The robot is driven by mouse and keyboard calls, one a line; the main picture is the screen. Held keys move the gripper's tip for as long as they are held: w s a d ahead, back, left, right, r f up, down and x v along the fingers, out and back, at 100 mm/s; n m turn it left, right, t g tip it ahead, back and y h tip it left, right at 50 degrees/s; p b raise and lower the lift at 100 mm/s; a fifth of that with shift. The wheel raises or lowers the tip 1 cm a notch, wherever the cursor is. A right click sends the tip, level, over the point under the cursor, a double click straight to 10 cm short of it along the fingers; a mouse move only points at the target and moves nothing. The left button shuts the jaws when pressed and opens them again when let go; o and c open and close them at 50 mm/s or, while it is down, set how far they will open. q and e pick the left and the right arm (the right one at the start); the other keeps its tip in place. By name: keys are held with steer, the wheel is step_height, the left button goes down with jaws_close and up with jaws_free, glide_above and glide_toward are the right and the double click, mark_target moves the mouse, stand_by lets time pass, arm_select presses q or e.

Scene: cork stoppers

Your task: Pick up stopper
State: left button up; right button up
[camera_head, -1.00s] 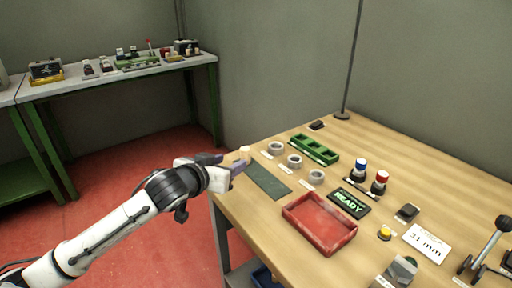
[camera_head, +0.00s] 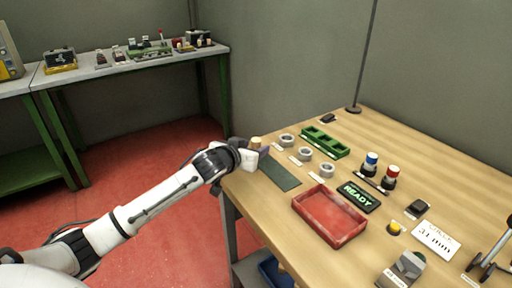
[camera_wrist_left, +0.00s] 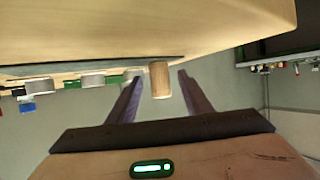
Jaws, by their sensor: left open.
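The cork stopper (camera_head: 255,142) is a small tan cylinder near the left edge of the wooden table, at the far end of the dark green mat (camera_head: 280,173). In the left wrist view the stopper (camera_wrist_left: 160,79) shows between the two fingers, with clear gaps on both sides. My left gripper (camera_head: 262,154) is open and reaches over the table's left edge at the stopper. In the left wrist view the same gripper (camera_wrist_left: 158,88) has its two purple-grey fingers spread. In the head view the wrist partly hides the fingers. My right gripper is not in view.
Several grey rings (camera_head: 305,153) stand right of the mat. A green tray (camera_head: 325,141), a red tray (camera_head: 330,215), a READY display (camera_head: 358,196) and blue-topped (camera_head: 371,159) and red-topped (camera_head: 391,173) pieces lie further right. A second bench (camera_head: 130,64) stands behind left.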

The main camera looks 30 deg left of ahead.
arm_select(q)
steer(key=c, duration=1.1)
steer(key=shift+r, duration=0.1)
